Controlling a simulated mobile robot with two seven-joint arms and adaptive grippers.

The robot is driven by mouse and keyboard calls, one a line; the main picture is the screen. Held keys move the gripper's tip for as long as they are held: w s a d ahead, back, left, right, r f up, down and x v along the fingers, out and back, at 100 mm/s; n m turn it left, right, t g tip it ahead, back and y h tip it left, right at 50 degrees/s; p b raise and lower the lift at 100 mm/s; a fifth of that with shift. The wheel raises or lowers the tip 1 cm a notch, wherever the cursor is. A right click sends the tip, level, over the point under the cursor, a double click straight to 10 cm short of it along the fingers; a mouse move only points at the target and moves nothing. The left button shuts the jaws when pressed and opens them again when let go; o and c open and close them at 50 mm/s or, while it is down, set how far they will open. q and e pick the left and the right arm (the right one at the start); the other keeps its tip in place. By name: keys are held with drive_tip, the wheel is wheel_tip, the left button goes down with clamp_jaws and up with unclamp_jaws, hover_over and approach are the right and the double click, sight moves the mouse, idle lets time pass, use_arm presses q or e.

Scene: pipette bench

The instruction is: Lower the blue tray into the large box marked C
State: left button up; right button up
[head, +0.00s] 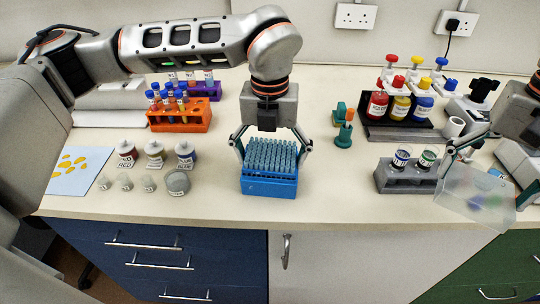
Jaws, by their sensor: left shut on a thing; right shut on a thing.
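A blue tray (270,186) filled with upright blue pipette tips is near the front middle of the bench. My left gripper (270,150) comes down from above, with one finger on each side of it, shut on it. I cannot tell whether its underside touches the bench. My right gripper (484,168) is shut on a clear, see-through box or cover (475,195), tilted at the front right edge. No letter C is readable in this view.
An orange tube rack (180,118) and several jars stand left. A grey two-bottle rack (405,180) stands right, with a dark rack of coloured bottles (395,128) behind it. The bench front between tray and grey rack is clear.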

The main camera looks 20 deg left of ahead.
sight(272, 158)
use_arm(q)
drive_tip(key=shift+s+f, duration=0.3)
drive_tip(key=shift+f, duration=0.5)
use_arm(e)
drive_tip(key=shift+f, duration=0.15)
use_arm(q)
drive_tip(key=o, duration=1.6)
drive_tip(key=shift+w, duration=0.2)
use_arm(e)
drive_tip(key=shift+w+d+f, duration=0.1)
drive_tip(key=shift+w, duration=0.05)
use_arm(q)
drive_tip(key=shift+r, duration=0.15)
wheel_tip(272, 158, up, 12)
drive_tip(key=shift+d+r, duration=0.1)
